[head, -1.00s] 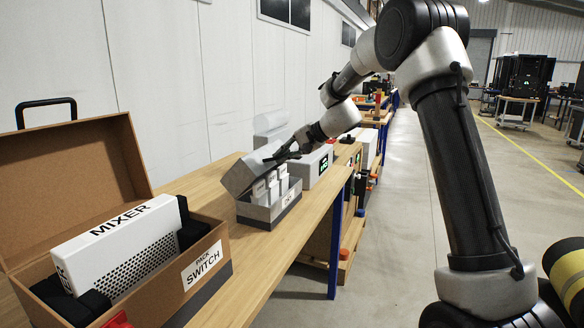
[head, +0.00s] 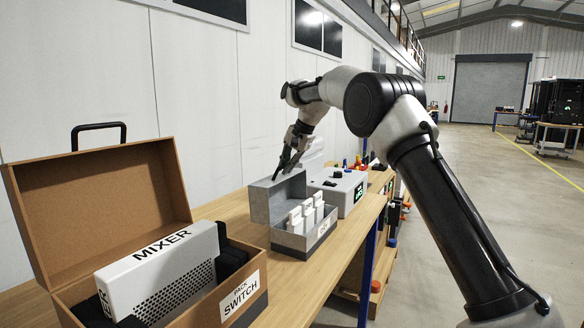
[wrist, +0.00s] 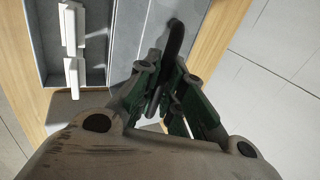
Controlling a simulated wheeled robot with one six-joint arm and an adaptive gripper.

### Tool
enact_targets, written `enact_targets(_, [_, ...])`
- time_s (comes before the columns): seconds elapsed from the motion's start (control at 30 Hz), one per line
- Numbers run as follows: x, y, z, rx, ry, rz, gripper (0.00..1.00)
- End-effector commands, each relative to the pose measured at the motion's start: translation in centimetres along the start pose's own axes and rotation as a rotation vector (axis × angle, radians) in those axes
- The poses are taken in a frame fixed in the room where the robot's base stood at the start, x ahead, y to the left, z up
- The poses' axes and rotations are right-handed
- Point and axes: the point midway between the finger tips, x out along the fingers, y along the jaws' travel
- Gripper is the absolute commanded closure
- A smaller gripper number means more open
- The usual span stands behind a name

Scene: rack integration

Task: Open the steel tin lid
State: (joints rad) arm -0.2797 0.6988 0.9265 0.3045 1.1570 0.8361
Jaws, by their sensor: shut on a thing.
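The grey steel tin (head: 292,240) stands on the wooden bench with its lid (head: 262,204) swung up, roughly upright at the back. Several white blocks (head: 306,214) stand in its body. My gripper (head: 284,168) is at the lid's upper right edge, shut on the lid. The exact grip on the edge is partly hidden.
An open cardboard case (head: 95,200) holds a white mixer unit (head: 160,275) in front of the tin. A grey box with a green display (head: 340,188) stands just beyond the tin. Wall lies left, open floor (head: 470,200) right.

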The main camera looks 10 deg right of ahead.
Motion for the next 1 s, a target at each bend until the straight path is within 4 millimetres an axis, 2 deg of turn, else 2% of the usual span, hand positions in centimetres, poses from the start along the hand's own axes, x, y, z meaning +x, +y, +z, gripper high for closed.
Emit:
enact_targets(0.23, [0.58,-0.70,0.21,0.000,-0.004,0.000,1.00])
enact_targets(0.7, [0.67,-0.82,0.25,-0.001,-0.005,0.000,1.00])
enact_targets(0.73, [0.67,-0.82,0.25,-0.001,-0.005,0.000,0.87])
enact_targets(0.83, [0.66,-0.80,0.22,-0.001,-0.004,0.000,0.69])
enact_targets(1.0, [0.63,-0.77,0.14,0.000,-0.003,0.000,0.68])
